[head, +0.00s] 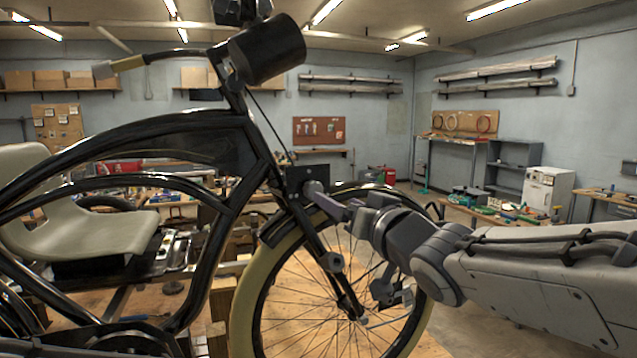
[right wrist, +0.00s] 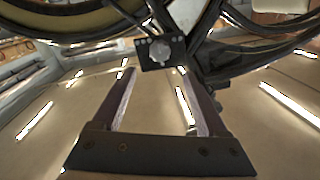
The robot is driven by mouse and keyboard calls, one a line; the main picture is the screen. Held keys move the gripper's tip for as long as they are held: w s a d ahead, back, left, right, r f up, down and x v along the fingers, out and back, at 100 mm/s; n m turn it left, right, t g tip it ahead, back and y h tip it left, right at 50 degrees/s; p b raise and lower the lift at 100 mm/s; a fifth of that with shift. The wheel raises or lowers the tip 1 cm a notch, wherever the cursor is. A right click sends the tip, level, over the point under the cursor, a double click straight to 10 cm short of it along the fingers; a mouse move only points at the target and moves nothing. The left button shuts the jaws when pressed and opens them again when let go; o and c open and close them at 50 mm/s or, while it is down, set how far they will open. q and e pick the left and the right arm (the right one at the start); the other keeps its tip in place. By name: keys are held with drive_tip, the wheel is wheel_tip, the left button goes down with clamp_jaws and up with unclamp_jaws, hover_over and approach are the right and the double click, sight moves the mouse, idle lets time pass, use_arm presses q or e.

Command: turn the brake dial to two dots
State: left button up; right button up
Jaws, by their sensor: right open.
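The brake dial (head: 313,187) is a small grey knob on a dark plate (head: 292,178) at the trike's front fork, below the head tube. In the right wrist view the dial (right wrist: 160,52) sits on its dark plate (right wrist: 147,63), which has small pale marks along one edge. I cannot read which mark the dial points to. My right gripper (head: 332,203) reaches in from the right, its fingers pointing at the dial. In the right wrist view the gripper (right wrist: 158,76) is open, with the dial just beyond and between its fingertips. My left gripper is not in view.
The black trike frame (head: 150,124) fills the left side of the head view. The spoked front wheel (head: 243,290) stands close below my right gripper. A cluttered workbench and a white cabinet (head: 547,190) are farther back. Open floor lies to the right of the wheel.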

sight(312, 190)
drive_tip(key=p+x, duration=0.2)
drive_tip(key=x, duration=0.7)
drive_tip(key=shift+w+p, duration=0.3)
drive_tip(key=shift+p, duration=0.1)
drive_tip(key=shift+a+f, duration=0.1)
drive_tip(key=shift+a, duration=0.05)
clamp_jaws()
